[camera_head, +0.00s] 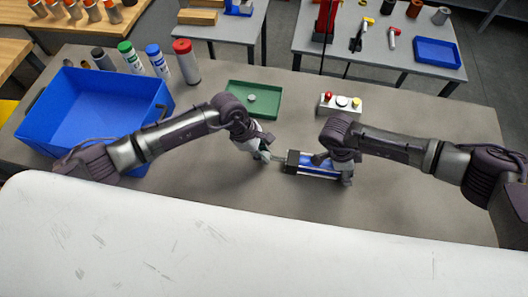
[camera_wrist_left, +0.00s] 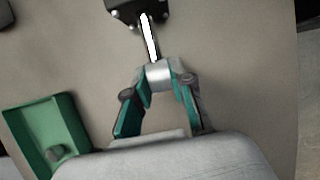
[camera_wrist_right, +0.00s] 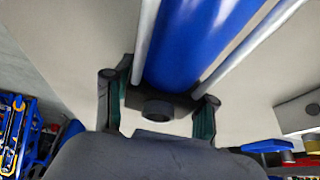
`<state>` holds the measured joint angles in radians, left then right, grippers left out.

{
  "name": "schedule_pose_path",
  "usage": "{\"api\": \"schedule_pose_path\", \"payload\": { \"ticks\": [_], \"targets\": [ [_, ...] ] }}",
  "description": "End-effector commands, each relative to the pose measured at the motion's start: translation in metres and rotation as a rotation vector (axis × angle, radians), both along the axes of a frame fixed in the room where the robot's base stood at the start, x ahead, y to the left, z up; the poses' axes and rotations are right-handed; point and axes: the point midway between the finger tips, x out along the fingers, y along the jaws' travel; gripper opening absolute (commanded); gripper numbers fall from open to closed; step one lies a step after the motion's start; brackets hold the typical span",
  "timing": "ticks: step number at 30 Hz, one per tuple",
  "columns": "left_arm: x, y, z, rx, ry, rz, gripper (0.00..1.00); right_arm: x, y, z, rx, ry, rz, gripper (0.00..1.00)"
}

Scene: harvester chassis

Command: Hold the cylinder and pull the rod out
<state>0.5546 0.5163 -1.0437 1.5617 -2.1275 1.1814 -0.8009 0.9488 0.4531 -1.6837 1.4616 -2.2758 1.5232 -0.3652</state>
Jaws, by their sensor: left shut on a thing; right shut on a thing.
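The cylinder (camera_head: 318,163) has a blue body with dark end blocks and lies on the grey table; its blue body fills the top of the right wrist view (camera_wrist_right: 195,40). My right gripper (camera_head: 346,178) is shut on its right end block, with a finger on each side in the right wrist view (camera_wrist_right: 158,105). The thin metal rod (camera_wrist_left: 150,40) comes out of the cylinder's left end block and ends in a thicker silver tip (camera_wrist_left: 158,74). My left gripper (camera_head: 266,158) is shut on that tip, with its fingertips (camera_wrist_left: 160,80) on either side.
A green tray (camera_head: 270,112) holds a small round part behind my left gripper. A blue bin (camera_head: 85,105) and several bottles (camera_head: 186,62) are at the left. The table's right side is clear.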

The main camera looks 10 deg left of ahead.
Motion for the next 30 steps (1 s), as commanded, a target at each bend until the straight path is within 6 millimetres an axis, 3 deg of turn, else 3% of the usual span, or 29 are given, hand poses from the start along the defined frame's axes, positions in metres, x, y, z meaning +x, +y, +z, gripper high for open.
{"api": "schedule_pose_path", "payload": {
  "ticks": [30],
  "targets": [
    [0.002, 0.016, 0.0, 0.004, -0.002, 0.002, 0.0, 0.0, -0.004, 0.0, -0.009, 0.0, -0.003, 0.0]
  ]
}}
